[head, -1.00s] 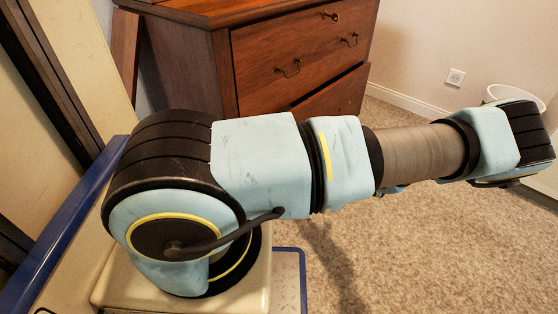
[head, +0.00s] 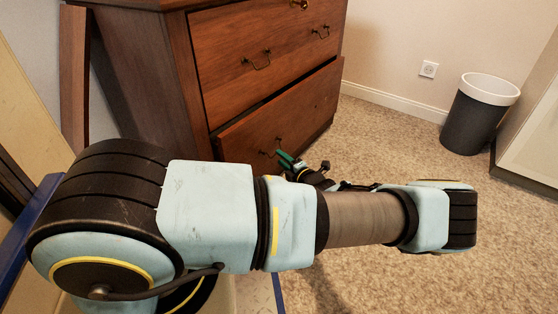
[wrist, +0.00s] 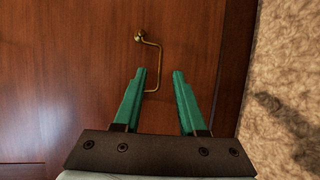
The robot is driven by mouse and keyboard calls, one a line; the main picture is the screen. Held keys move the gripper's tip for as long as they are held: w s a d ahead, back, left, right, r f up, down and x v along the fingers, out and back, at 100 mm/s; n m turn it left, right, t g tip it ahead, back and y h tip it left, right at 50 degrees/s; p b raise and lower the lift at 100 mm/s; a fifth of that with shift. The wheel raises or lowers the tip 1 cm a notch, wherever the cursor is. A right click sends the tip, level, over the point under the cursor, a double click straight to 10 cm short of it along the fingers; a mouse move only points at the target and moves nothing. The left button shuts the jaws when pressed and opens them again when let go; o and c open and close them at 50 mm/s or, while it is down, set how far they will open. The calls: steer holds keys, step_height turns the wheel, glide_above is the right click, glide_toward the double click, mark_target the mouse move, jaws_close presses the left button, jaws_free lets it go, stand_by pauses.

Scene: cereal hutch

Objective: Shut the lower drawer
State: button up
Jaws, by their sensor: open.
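The wooden cabinet has an upper drawer (head: 225,55) that looks closed and a lower drawer (head: 305,105) that stands a little way out, with a dark gap above its front. My gripper (head: 282,158) is close to the lower drawer's front, near a brass handle (head: 277,147). In the wrist view, my gripper's green fingers (wrist: 160,73) are open. A bent brass handle (wrist: 158,65) on the drawer front (wrist: 70,70) lies just ahead, its end between the fingertips. I cannot tell whether the fingers touch it.
A dark bin with a white rim (head: 470,125) stands at the right by a pale unit (head: 535,150). A wall socket (head: 428,69) is above the skirting. The beige carpet (head: 385,145) in front of the cabinet is clear.

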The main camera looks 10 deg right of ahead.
steer(key=shift+x, duration=1.1)
jaws_close()
stand_by(0.7)
